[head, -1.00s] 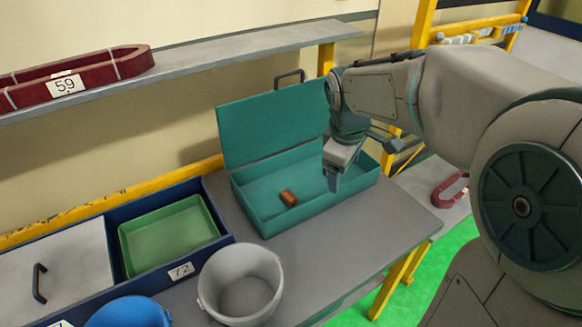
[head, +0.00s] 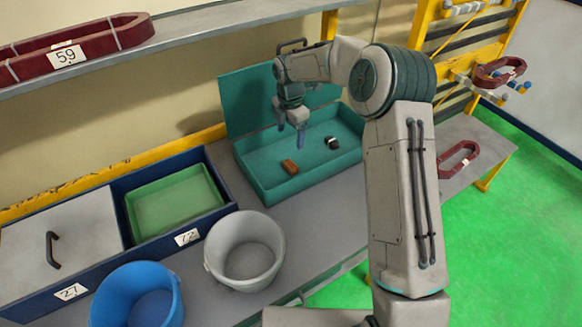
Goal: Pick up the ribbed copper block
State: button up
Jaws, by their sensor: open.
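The ribbed copper block (head: 290,167) is a small orange-brown piece lying on the floor of the open teal box (head: 268,198), in its left part. Its ribs are too small to make out. My gripper (head: 291,137) hangs over the box with its fingers pointing down, near the back, above and beyond the block in the picture. It is open and empty and does not touch the block.
A small dark-and-white object (head: 332,143) lies in the box, right of the block. The box lid (head: 240,108) stands open behind. A grey bucket (head: 245,255), a blue bucket (head: 140,295) and a green tray (head: 172,203) are to the left. A shelf (head: 230,32) runs above.

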aim_at(291, 164)
notch_tip(291, 164, down, 13)
jog(key=b, duration=0.8)
jog(key=shift+w+f, duration=0.1)
jog(key=shift+f, duration=0.05)
jog(key=c, duration=1.3)
jog(key=shift+o, duration=0.2)
